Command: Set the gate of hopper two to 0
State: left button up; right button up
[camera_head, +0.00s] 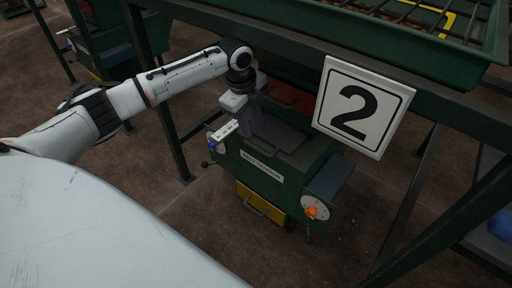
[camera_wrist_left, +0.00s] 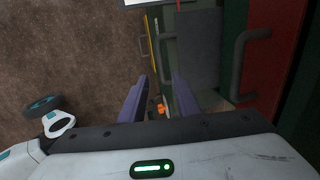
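Hopper two is a dark green box (camera_head: 250,155) under the white sign (camera_head: 363,106) with a black 2. On its right end is a white round dial (camera_head: 317,203) with an orange knob (camera_head: 311,212); its markings are too small to read. My left gripper (camera_head: 270,130) is over the top of the box, up and left of the dial. In the left wrist view its two purple fingers (camera_wrist_left: 160,95) stand apart with nothing held. A small orange spot, likely the knob (camera_wrist_left: 161,108), shows far beyond, between them. My right gripper is not in view.
A yellow drawer (camera_head: 261,203) sits low on the box front, and a black-knobbed lever (camera_head: 206,163) sticks out at its left. Green frame posts (camera_head: 408,207) stand to the right.

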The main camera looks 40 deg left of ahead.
aim_at(257, 148)
pick_arm(q)
jog(key=f+b, duration=0.1)
jog(key=f, duration=0.2)
jog(key=w+f+b, duration=0.1)
jog(key=f, duration=0.2)
jog(key=w+f+b, duration=0.1)
jog(key=f, duration=0.2)
jog(key=shift+d+f, duration=0.1)
jog(key=shift+f, duration=0.3)
grip_shut()
